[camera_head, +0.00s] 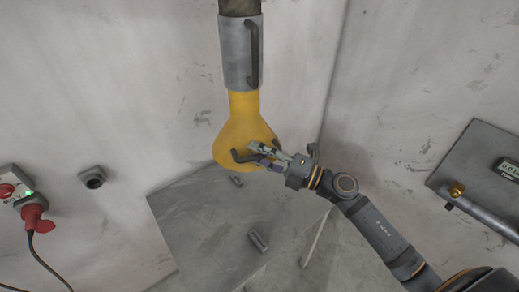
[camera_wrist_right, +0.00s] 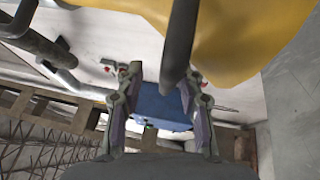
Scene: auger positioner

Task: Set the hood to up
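The yellow hood (camera_head: 240,118) hangs below a grey sleeve (camera_head: 237,50) in the middle of the head view, its wide end downward. A dark bent handle (camera_head: 238,156) is on its lower front. In the right wrist view the hood (camera_wrist_right: 235,40) fills the upper right, and a dark handle bar (camera_wrist_right: 180,45) reaches down between my fingers. My right gripper (camera_head: 257,155) is at the hood's lower right side, beside the handle. Its fingers (camera_wrist_right: 163,82) are apart, with the bar nearer the right-hand finger; contact is unclear. My left gripper is not in view.
A grey slanted panel (camera_head: 195,215) stands below the hood. A control box with a red plug (camera_head: 34,215) and cable is on the left wall, beside a grey wall socket (camera_head: 92,178). A metal panel (camera_head: 470,165) with a pipe is on the right wall.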

